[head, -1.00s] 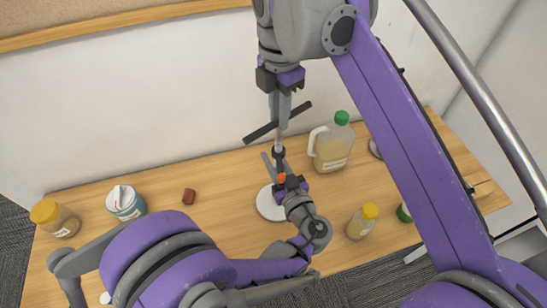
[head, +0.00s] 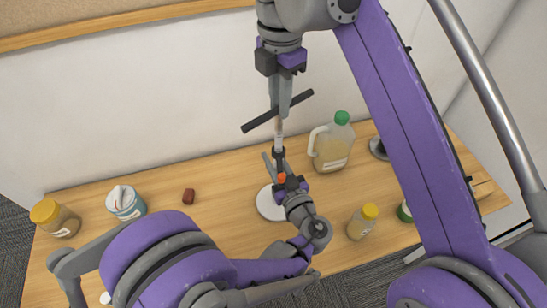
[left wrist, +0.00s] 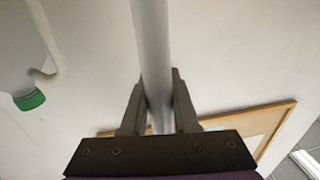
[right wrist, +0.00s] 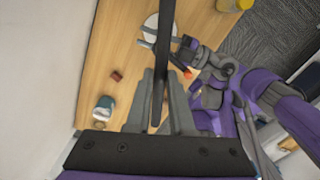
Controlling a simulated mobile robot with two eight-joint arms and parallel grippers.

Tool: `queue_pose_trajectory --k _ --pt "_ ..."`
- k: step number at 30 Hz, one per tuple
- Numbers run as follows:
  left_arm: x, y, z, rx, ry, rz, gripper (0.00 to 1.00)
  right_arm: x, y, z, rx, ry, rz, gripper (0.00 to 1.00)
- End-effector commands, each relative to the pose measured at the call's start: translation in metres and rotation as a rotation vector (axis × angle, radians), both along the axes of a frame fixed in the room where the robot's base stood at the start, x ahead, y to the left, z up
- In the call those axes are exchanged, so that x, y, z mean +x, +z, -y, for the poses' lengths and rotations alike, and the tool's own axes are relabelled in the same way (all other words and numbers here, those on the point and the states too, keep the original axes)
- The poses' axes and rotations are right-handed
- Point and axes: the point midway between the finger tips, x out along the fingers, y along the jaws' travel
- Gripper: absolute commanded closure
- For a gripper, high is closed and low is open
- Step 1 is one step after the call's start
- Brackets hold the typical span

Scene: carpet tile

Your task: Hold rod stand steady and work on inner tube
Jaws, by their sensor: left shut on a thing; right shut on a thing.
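The rod stand has a round white base (head: 268,205) on the table, also in the right wrist view (right wrist: 152,24). My left gripper (head: 279,163) is shut on its upright rod, which runs between the fingers as a pale grey shaft in the left wrist view (left wrist: 153,60). Above it a thin inner tube (head: 279,128) rises in line with the rod. My right gripper (head: 280,108) is shut on a dark crossbar (head: 262,121) at the tube's upper end; the bar stands between the fingers in the right wrist view (right wrist: 164,50). My left arm hides part of the stand.
A green-capped jug (head: 331,148) stands close to the right of the stand. A yellow-capped bottle (head: 362,222), a brown block (head: 188,196), a blue-and-white tub (head: 124,203) and a yellow-lidded jar (head: 55,218) stand on the table. The wall is close behind.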

Motion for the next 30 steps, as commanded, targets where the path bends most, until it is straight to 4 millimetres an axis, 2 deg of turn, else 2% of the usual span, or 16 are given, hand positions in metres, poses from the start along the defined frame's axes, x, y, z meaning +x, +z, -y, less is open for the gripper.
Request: queue_pose_trajectory --k 22,23,24,26,30 --pt "0.000 0.000 0.000 0.000 -0.001 0.000 1.00 0.001 0.043 0.000 0.001 0.000 0.002 1.00" --pt "0.000 0.000 0.000 0.000 -0.001 0.000 1.00 0.001 0.043 0.000 0.001 0.000 0.002 0.74" --pt "0.000 0.000 0.000 0.000 -0.001 0.000 1.00 0.001 0.043 0.000 0.001 0.000 0.002 0.67" --pt "0.000 0.000 0.000 0.000 -0.001 0.000 1.00 0.000 0.043 0.000 0.000 0.000 0.001 0.56" --pt "0.000 0.000 0.000 0.000 -0.001 -0.001 1.00 0.000 0.042 0.000 0.001 0.000 0.001 0.55"
